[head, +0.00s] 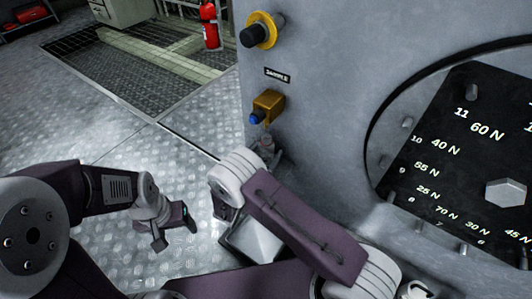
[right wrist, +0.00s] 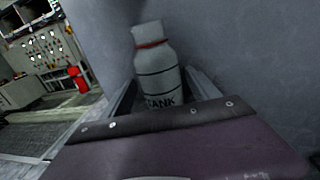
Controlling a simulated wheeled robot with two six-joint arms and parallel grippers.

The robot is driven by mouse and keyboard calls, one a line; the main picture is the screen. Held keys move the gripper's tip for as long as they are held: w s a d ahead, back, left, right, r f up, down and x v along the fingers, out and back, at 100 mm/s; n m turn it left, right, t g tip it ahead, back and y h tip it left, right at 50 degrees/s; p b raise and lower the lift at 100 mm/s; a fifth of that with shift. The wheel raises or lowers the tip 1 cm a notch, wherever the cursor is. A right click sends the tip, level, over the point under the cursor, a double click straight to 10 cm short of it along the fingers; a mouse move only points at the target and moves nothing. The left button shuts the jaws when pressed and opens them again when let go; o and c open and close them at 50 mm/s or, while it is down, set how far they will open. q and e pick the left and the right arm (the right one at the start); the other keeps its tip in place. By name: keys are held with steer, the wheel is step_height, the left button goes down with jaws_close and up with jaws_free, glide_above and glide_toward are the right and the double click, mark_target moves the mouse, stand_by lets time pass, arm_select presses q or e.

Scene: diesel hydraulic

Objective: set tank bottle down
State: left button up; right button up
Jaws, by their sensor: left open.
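The tank bottle (right wrist: 158,68) shows in the right wrist view. It is pale grey with a red band at the neck and the word TANK on its side, and it stands nearly upright, tilted slightly. Its lower part is hidden behind my wrist housing. My left gripper (head: 174,228) is open and empty, low over the floor at left.
A pale metal tray or ledge (head: 255,243) is below my right wrist. A brass sample tap (head: 267,105) with a blue tip and a yellow-ringed knob (head: 260,31) stick out of the wall. The plate floor at left is clear.

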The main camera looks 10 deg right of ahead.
steer(key=shift+r, duration=0.2)
steer(key=p+v, duration=0.2)
steer(key=v, duration=1)
steer(key=shift+p, duration=0.35)
steer(key=shift+f, duration=0.1)
